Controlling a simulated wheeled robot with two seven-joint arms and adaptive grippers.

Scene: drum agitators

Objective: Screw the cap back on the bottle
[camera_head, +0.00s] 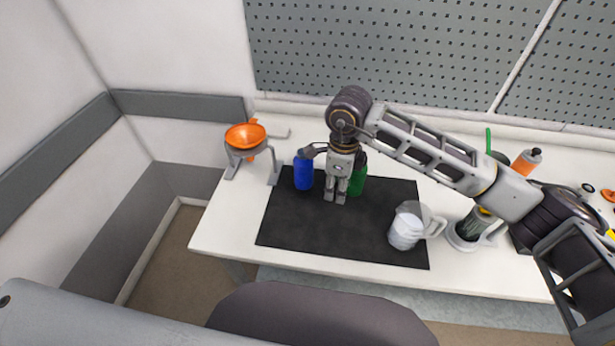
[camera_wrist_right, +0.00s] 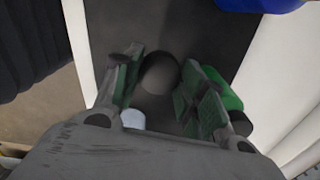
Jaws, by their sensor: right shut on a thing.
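A blue bottle (camera_head: 303,174) and a green bottle (camera_head: 357,184) stand at the back of a black mat (camera_head: 290,232). My right gripper (camera_head: 336,198) points down between them, low over the mat. In the right wrist view its fingers (camera_wrist_right: 160,88) are shut on a dark round cap (camera_wrist_right: 158,72). The green bottle (camera_wrist_right: 222,92) is beside one finger there, partly covered. The blue bottle (camera_wrist_right: 260,3) shows at the top edge. The arm hides much of the bottle tops in the head view, so I cannot tell which is open. My left gripper is not in view.
An orange funnel (camera_head: 245,135) on a stand is at the back left. An orange bottle (camera_head: 525,162) is at the right. The front left of the mat is clear.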

